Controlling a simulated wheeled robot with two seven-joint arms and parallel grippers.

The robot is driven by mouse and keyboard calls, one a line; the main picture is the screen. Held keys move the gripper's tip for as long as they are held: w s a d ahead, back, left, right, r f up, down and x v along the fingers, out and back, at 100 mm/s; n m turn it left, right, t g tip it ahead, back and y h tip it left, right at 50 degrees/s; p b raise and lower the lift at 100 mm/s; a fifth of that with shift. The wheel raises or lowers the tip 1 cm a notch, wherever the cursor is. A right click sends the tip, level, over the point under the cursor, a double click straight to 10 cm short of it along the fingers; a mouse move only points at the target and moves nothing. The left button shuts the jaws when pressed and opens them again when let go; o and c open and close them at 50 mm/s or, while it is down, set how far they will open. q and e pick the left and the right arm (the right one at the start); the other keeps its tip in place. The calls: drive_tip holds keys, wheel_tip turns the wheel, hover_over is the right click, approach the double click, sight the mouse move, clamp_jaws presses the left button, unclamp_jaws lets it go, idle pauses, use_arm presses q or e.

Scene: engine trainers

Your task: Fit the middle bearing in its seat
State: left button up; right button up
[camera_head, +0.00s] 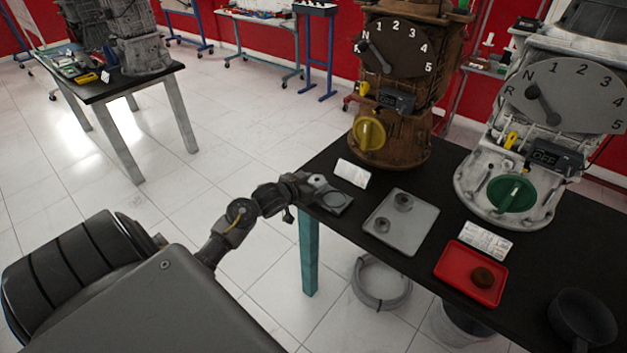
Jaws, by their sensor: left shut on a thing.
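My left gripper (314,187) is at the left edge of the black table, shut on a small grey part that is mostly hidden by the fingers. I cannot tell for sure that it is the middle bearing. Just beside it, a flat grey plate (345,208) with a round ring-shaped spot lies on the table. My right gripper is not in view.
A brown gearbox trainer (391,130) and a white one (535,125) with a green knob stand at the table's back. White cards (352,173) lie before them. A dark round container (583,318) is at lower right. A coiled hose (382,284) lies below the table (327,161).

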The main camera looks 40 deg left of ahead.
use_arm(q)
drive_tip(key=shift+p, duration=0.7)
idle(1.0)
drive_tip(key=shift+f+b, duration=0.45)
drive_tip(key=shift+f, duration=0.45)
idle(0.6)
drive_tip(key=o, duration=1.2)
drive_tip(key=shift+c, duration=0.2)
drive_tip(key=v, duration=1)
drive_tip(key=shift+s, duration=0.35)
drive_tip(key=shift+r, duration=0.15)
